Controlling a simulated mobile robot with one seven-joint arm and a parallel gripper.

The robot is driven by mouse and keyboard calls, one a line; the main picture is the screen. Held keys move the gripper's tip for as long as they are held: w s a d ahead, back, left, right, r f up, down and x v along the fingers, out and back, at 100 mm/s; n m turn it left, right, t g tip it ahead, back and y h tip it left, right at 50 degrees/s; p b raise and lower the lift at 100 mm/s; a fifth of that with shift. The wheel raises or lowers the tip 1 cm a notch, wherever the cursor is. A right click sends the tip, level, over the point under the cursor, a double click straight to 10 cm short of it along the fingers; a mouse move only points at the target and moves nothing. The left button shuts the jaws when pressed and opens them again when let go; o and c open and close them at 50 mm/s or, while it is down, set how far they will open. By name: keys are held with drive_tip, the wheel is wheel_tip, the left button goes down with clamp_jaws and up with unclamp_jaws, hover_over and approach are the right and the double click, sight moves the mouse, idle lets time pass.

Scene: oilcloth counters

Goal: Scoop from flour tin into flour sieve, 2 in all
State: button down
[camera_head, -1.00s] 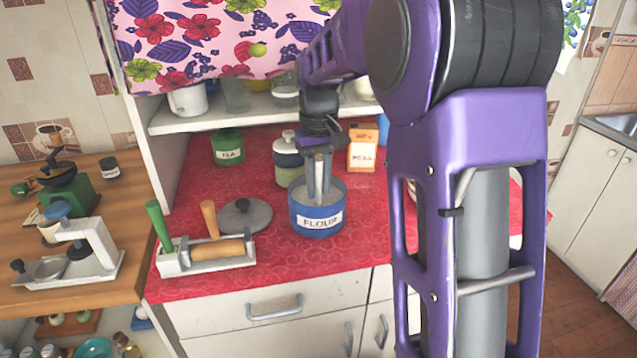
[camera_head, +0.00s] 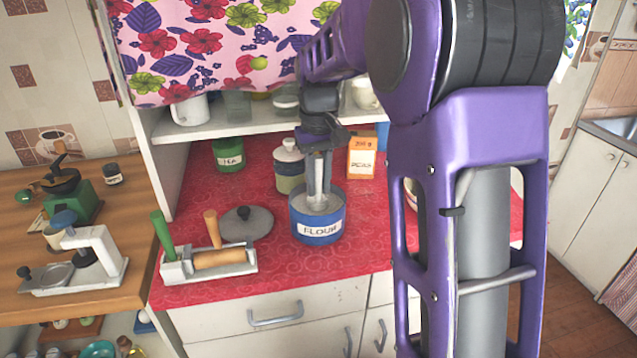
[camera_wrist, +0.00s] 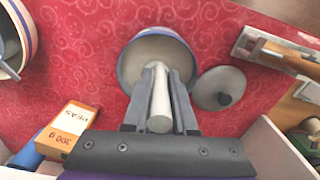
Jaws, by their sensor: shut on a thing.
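The blue flour tin (camera_head: 318,233) stands open and upright on the red counter, its label facing the front. It also shows in the wrist view (camera_wrist: 128,70), with pale flour inside. My gripper (camera_head: 319,195) is above the tin, pointing down. In the wrist view my gripper (camera_wrist: 158,85) is shut on a pale rod-like scoop handle (camera_wrist: 160,108). The scoop's lower end is hidden inside the tin. A bowl with a striped rim (camera_wrist: 12,38) shows at the left edge of the wrist view; I cannot tell whether it is the flour sieve.
A grey lid (camera_head: 246,223) lies left of the tin, beside a white rack (camera_head: 176,270) with a rolling pin. A lidded canister (camera_head: 289,168), a green tin (camera_head: 228,155) and an orange peas box (camera_head: 362,157) stand behind. The counter front is clear.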

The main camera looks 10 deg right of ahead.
sight(319, 158)
wheel_tip(319, 158, up, 3)
drive_tip(key=shift+r+p, duration=0.1)
drive_tip(key=shift+p, duration=1)
drive_tip(key=shift+r, duration=1.25)
